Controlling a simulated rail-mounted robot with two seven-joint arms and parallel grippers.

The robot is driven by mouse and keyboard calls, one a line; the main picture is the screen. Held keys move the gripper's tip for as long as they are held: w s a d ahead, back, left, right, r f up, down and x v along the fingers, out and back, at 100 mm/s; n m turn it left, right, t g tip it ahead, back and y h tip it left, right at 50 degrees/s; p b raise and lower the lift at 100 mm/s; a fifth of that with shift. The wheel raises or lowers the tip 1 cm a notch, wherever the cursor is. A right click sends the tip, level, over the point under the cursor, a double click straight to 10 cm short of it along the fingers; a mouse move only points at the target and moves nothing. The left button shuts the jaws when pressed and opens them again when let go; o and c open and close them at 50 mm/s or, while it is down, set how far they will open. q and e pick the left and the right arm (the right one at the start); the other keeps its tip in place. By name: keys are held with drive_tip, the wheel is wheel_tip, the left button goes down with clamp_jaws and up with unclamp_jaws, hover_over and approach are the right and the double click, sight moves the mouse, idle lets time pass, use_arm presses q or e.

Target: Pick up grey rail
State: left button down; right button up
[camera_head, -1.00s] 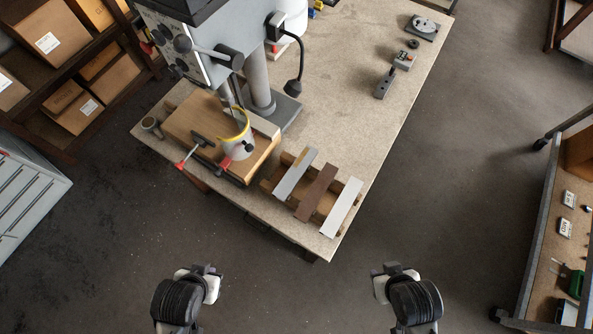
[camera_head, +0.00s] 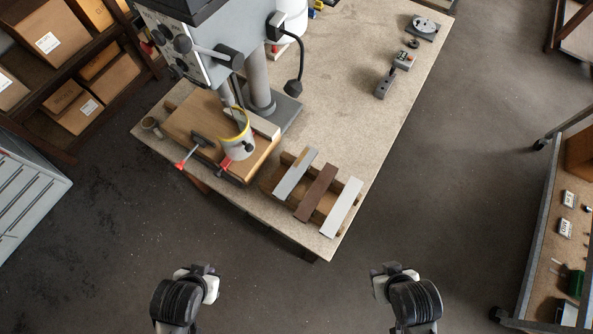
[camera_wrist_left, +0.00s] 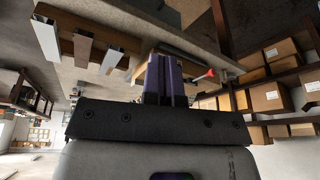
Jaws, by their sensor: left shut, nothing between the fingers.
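The grey rail (camera_head: 296,174) lies tilted across wooden supports (camera_head: 268,183) near the table's front edge, leftmost of three rails. In the left wrist view, where the scene is turned over, the grey rail (camera_wrist_left: 113,58) is just left of the fingers. My left gripper (camera_head: 208,268) is in front of the table, below and left of the rail and well apart from it. Its fingers (camera_wrist_left: 166,76) are together and empty. My right gripper (camera_head: 393,267) is also off the table, below and right of the rails; its fingers are too small to judge.
A brown rail (camera_head: 316,193) and a white rail (camera_head: 342,208) lie beside the grey one. A drill press (camera_head: 258,75) with a wooden board (camera_head: 180,125) and red-handled clamps stands to the left.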

use_arm(q)
drive_tip(key=c, duration=1.9)
unclamp_jaws()
drive_tip(key=o, duration=0.9)
drive_tip(key=shift+d, duration=0.2)
drive_tip(key=o, duration=0.6)
drive_tip(key=shift+o, duration=0.7)
drive_tip(key=shift+a, duration=0.2)
